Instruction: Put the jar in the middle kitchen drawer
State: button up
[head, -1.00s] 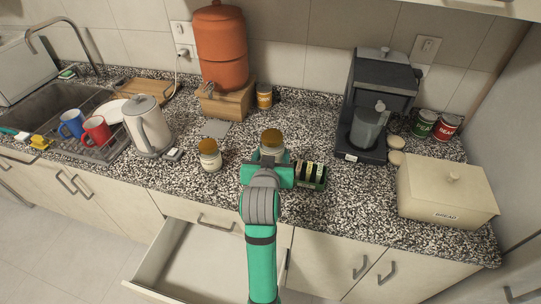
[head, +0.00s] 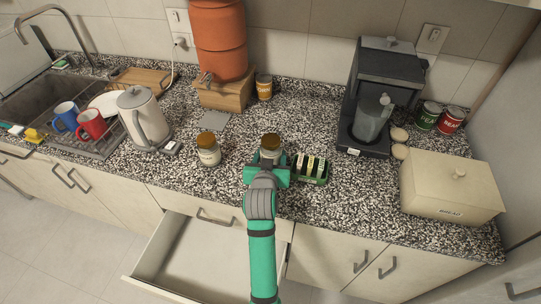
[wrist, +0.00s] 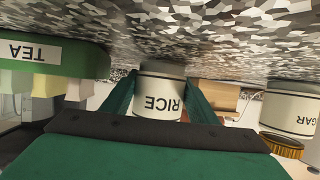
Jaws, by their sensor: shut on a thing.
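My gripper (head: 268,169) is shut on a jar (head: 270,142) with a brown lid, over the counter. In the wrist view the picture is upside down, and the held jar (wrist: 160,95), labelled RICE, is between my green fingers. Its lid end is hidden by my gripper. The jar's base is close to the counter; I cannot tell if they touch. An open, empty-looking drawer (head: 205,262) stands out from the cabinets below the counter, partly covered by my arm.
A similar jar (head: 208,154) stands left of the held one; its label ends in GAR in the wrist view (wrist: 290,113). A green TEA box (head: 318,178) is just right of my gripper. Farther right are a coffee machine (head: 380,75) and a bread box (head: 450,190). A kettle (head: 147,120) stands left.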

jog(key=shift+r, duration=0.1)
jog(key=o, duration=1.5)
jog(key=shift+f, duration=0.2)
jog(key=shift+c, duration=0.2)
